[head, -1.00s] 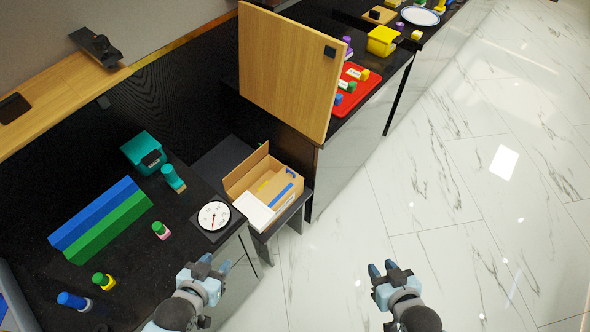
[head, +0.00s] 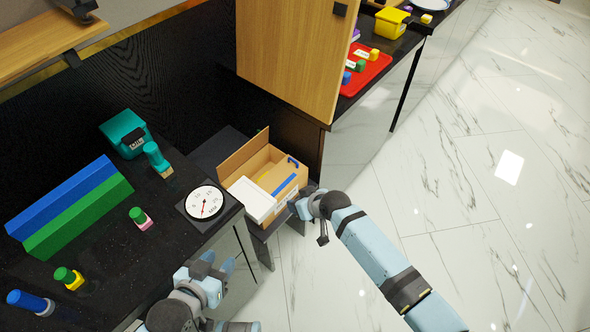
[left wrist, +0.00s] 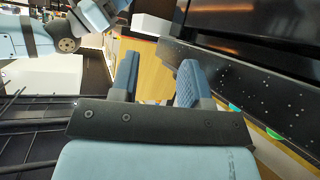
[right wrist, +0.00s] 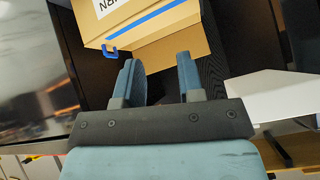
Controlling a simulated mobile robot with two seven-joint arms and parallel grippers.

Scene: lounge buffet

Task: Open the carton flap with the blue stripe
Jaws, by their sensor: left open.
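The cardboard carton (head: 292,180) sits on a low dark stand between the counters. Its back flap (head: 243,154) stands raised. A blue stripe (head: 284,185) shows near its right side, and a small blue hook-shaped piece (head: 293,161) is behind it. In the right wrist view, the blue stripe (right wrist: 148,22) runs along a cardboard panel beyond my fingers. My right gripper (right wrist: 158,72) is open and empty, close to the carton; its fingertips are hard to see in the head view. My left gripper (head: 227,268) is open and empty beside the counter's front edge.
A white box-like piece (head: 250,200) is at the carton's front left. A round dial scale (head: 204,202) stands on the black counter to the left. An open wooden door (head: 285,60) rises behind the carton. The marble floor (head: 460,200) at right is clear.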

